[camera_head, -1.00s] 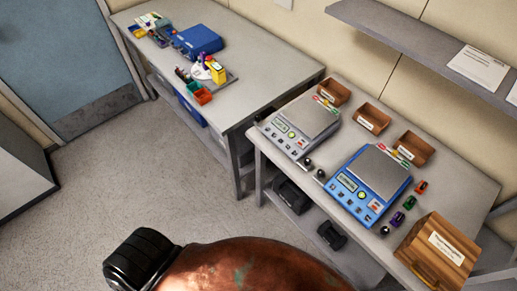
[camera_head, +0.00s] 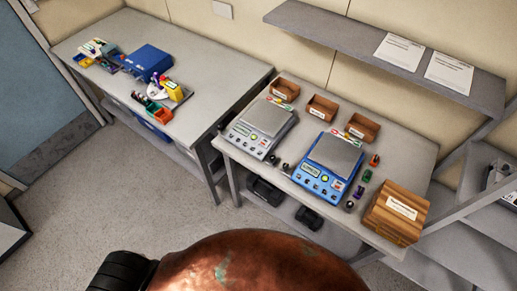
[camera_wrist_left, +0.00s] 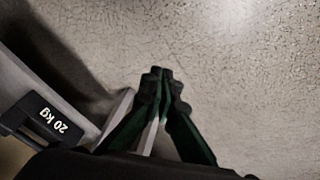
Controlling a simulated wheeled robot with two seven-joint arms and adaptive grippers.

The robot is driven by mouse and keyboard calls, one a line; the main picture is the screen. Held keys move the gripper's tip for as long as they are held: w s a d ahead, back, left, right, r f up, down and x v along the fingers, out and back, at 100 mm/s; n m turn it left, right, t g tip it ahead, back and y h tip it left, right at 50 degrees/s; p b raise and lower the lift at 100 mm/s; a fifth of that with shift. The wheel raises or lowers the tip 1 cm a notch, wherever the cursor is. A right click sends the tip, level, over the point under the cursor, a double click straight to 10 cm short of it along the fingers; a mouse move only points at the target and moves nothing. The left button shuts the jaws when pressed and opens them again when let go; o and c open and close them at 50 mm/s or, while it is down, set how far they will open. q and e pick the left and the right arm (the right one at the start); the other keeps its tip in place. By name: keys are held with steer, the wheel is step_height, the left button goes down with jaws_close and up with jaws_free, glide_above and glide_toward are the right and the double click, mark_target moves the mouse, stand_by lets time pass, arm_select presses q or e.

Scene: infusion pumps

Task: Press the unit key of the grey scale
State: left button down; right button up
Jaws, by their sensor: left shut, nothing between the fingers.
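The grey scale (camera_head: 262,127) stands at the left of the near table in the head view, with its keypad and display on its front face. Its keys are too small to read. A blue scale (camera_head: 329,165) stands to its right. My left gripper (camera_wrist_left: 160,78) shows in the left wrist view, its dark green fingers together and empty above the speckled floor. It is well apart from the scale, which is not in that view. My right gripper is not in view.
The near table (camera_head: 395,165) also holds several wooden bins (camera_head: 322,107), small coloured weights and a wooden box (camera_head: 398,214). A black 20 kg weight (camera_wrist_left: 45,118) lies at the left wrist view's left edge. A shelf (camera_head: 340,38) overhangs behind. Floor in front is open.

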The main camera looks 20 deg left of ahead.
arm_select(q)
steer(key=w+d+r+n+t+p, duration=0.1)
steer(key=w+d+r+n+p, duration=0.2)
steer(key=w+r, duration=0.5)
steer(key=w+d+r+n+t+h+p, duration=0.1)
steer(key=w+r+n+t+p, duration=0.2)
steer(key=w+r, duration=0.6)
steer(key=w+d+r+n+p, duration=0.25)
steer(key=w+r+p, duration=0.25)
steer(key=r, duration=0.6)
steer(key=w+d+r+n+t+p, duration=0.1)
steer(key=w+d+r+n+p, duration=0.1)
steer(key=r, duration=0.9)
steer(key=w+d+r+n+t+h+p, duration=0.1)
steer(key=w+r+n+p, duration=0.4)
steer(key=r, duration=0.6)
steer(key=w+d+r+n+t+p, duration=0.2)
steer(key=w+r, duration=0.4)
steer(key=r, duration=0.6)
steer(key=shift+w+d+n+h+p, duration=0.4)
steer(key=shift+d+n+p, duration=0.1)
steer(key=shift+n+p, duration=0.65)
